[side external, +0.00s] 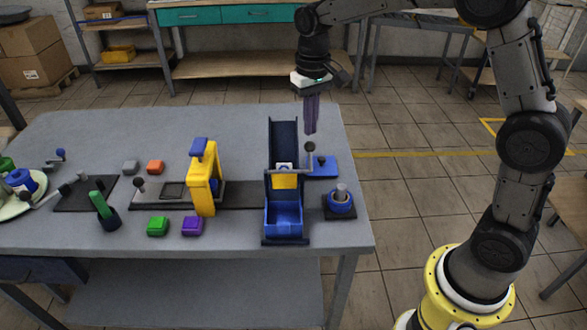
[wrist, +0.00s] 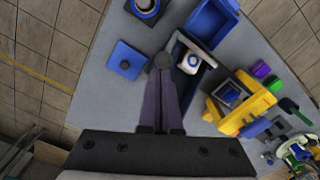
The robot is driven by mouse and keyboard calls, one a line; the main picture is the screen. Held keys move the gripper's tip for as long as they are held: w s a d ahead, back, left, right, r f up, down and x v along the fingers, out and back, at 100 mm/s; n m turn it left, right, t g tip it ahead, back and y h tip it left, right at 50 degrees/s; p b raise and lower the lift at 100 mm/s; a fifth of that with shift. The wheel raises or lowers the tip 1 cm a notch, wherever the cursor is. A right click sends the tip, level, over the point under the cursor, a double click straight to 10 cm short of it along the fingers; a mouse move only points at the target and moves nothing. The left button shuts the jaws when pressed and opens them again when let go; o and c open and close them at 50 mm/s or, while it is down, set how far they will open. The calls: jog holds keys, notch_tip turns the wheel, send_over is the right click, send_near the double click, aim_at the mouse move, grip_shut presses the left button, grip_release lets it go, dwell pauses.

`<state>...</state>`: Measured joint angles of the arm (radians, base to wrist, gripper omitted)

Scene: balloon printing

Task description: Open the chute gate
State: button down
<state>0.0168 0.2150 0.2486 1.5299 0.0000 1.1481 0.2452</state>
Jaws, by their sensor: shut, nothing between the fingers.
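The blue chute (side external: 283,145) stands near the right end of the table, sloping down to a blue tray (side external: 284,219). Its yellow gate (side external: 285,182) crosses the chute front, with a white item (side external: 284,167) showing just behind it. A lever with a dark grey ball knob (side external: 310,146) sticks up at the gate's right side. My gripper (side external: 311,131) points down just above the knob, its long fingers together and empty. In the wrist view the fingertips (wrist: 163,72) overlap the knob (wrist: 164,60); I cannot tell whether they touch. The white item (wrist: 187,57) lies beside them in the chute.
A blue plate with a dark knob (side external: 321,163) lies right of the chute, and a blue ring on a post (side external: 341,202) stands in front of it. A yellow press (side external: 204,185) stands left. Green (side external: 158,226) and purple (side external: 192,226) blocks lie near the front edge.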

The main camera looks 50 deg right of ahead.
aim_at(310, 143)
jog(key=shift+f, duration=0.1)
jog(key=shift+f, duration=2.75)
jog(key=shift+r, duration=0.4)
notch_tip(310, 143, up, 12)
jog(key=shift+r, duration=0.2)
